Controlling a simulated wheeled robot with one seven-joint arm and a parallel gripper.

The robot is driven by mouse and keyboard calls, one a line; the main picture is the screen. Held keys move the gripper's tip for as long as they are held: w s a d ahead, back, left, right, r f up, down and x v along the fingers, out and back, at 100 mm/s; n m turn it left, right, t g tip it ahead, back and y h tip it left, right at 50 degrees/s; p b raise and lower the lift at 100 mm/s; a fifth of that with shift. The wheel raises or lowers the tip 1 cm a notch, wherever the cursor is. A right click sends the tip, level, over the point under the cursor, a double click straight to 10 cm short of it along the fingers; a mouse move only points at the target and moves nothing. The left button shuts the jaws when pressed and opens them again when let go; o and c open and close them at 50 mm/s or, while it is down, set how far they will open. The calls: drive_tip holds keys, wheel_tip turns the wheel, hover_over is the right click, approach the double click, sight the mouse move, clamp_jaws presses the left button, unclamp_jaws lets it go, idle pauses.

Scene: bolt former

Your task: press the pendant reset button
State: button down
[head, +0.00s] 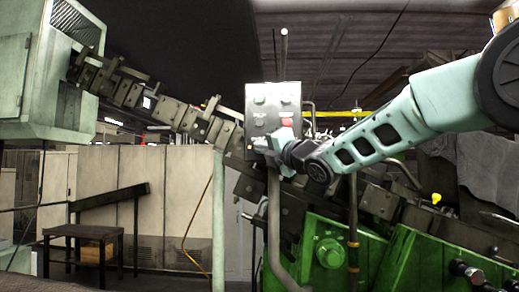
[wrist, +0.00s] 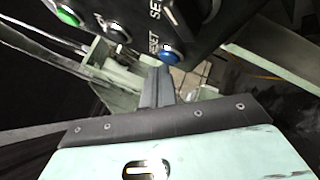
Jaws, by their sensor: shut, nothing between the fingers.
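The grey control pendant (head: 254,92) hangs upright near the middle of the head view. It has a green button, a red button and small dark controls. In the wrist view the dark pendant face (wrist: 210,25) fills the top. A blue button (wrist: 168,56) sits at its lower edge beside a label that appears to read RESET. My gripper (wrist: 160,72) is shut and empty, its fingertips just below the blue button. I cannot tell whether they touch it. In the head view my gripper (head: 270,148) covers the pendant's lower part and hides the button.
A green button (wrist: 68,17) lies further left on the pendant. A grey conduit (head: 274,215) runs down below it. A sloped chain of dark blocks (head: 205,128) passes behind, and a green machine (head: 325,250) stands below right. A dark table (head: 85,233) stands at left.

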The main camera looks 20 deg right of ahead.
drive_tip(key=shift+w+d, duration=0.2)
drive_tip(key=shift+w, duration=0.2)
idle(0.7)
drive_tip(key=shift+s, duration=0.1)
drive_tip(key=shift+s+a+b, duration=0.35)
drive_tip(key=shift+s+b, duration=0.35)
drive_tip(key=shift+b, duration=0.25)
drive_tip(key=s+b, duration=0.1)
drive_tip(key=s+a+b, duration=0.1)
drive_tip(key=s, duration=0.1)
drive_tip(key=s+a+b, duration=0.1)
drive_tip(key=b, duration=0.1)
drive_tip(key=shift+s, duration=0.3)
drive_tip(key=shift+f, duration=0.1)
idle(0.5)
